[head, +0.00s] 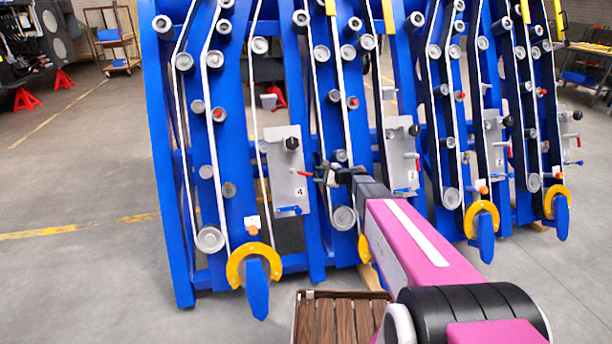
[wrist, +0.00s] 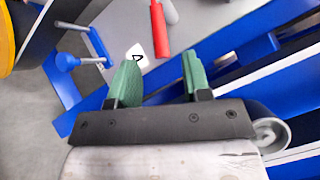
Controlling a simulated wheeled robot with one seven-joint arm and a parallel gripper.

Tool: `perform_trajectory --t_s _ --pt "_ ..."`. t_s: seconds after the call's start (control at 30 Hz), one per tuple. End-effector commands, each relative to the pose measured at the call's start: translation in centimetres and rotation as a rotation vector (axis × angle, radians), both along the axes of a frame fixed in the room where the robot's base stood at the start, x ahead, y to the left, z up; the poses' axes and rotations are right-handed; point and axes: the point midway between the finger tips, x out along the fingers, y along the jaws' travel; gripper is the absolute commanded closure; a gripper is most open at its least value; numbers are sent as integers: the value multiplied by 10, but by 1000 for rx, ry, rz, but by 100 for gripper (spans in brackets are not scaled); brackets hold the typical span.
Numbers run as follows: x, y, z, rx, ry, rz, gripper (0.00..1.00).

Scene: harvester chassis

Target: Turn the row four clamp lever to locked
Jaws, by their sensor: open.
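The row four plate (head: 282,160) is a grey panel marked 4 on the blue frame. Its red clamp lever (head: 305,174) sticks out to the right, near the middle of the panel. My gripper (head: 322,174) is just right of the lever, in front of the frame. In the wrist view, my gripper (wrist: 158,72) has its two green fingers apart with nothing between them. The red lever (wrist: 160,32) shows just beyond the gap, its free end pointing towards it. I cannot tell whether a finger touches it.
A blue handle (head: 288,210) sits low on the same plate and also shows in the wrist view (wrist: 68,62). A black knob (head: 291,143) is above the lever. Similar plates stand to the right. Rollers and belts surround the plate. A slatted wooden surface (head: 338,318) is below.

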Motion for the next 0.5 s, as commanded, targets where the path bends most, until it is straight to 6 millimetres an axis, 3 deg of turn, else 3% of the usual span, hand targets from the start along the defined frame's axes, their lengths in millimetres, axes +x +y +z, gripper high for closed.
perform_trajectory --t_s 0.2,0.5 --pt "21 34 -12 -1 0 2 56" --pt "35 59 -20 -2 -1 2 56"
